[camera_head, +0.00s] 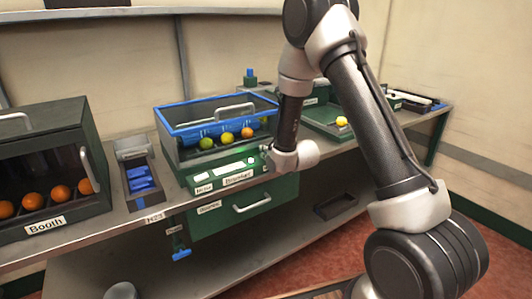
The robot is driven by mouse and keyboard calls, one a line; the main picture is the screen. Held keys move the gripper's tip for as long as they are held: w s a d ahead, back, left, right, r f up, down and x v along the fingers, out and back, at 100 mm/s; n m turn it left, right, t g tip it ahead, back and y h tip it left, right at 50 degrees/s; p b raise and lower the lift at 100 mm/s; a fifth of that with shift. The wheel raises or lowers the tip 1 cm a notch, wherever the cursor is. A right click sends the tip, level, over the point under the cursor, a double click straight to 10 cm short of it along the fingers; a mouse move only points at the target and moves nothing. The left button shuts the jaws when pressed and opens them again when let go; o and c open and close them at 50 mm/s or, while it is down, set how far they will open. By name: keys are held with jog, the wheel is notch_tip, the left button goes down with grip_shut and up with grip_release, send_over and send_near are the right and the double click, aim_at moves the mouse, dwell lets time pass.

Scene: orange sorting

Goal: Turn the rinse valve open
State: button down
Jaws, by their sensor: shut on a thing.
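A blue T-shaped handle (181,253) hangs below the bench edge under a small label that is too small to read. It looks like a valve handle, but I cannot tell for sure that it is the rinse valve. My gripper (267,157) is well up and to the right of it, at the right end of a pale labelled panel (228,176) with a lit green spot. It is shut on a small part there, which my wrist and fingers mostly hide.
A blue-rimmed washer bin (167,130) with several fruits stands behind the panel. A green drawer (230,222) with a handle is below. A dark booth (65,125) with oranges stands left, beside a small tray with blue pieces (140,181). A green tray (322,122) holds a yellow fruit (342,121).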

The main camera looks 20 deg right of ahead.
jog(key=shift+w+d+n+y, duration=0.1)
jog(key=shift+n+y, duration=0.5)
jog(key=shift+y, duration=0.1)
jog(key=c, duration=1.7)
grip_release()
jog(key=shift+r, duration=0.1)
jog(key=v, duration=0.7)
jog(key=shift+s, duration=0.2)
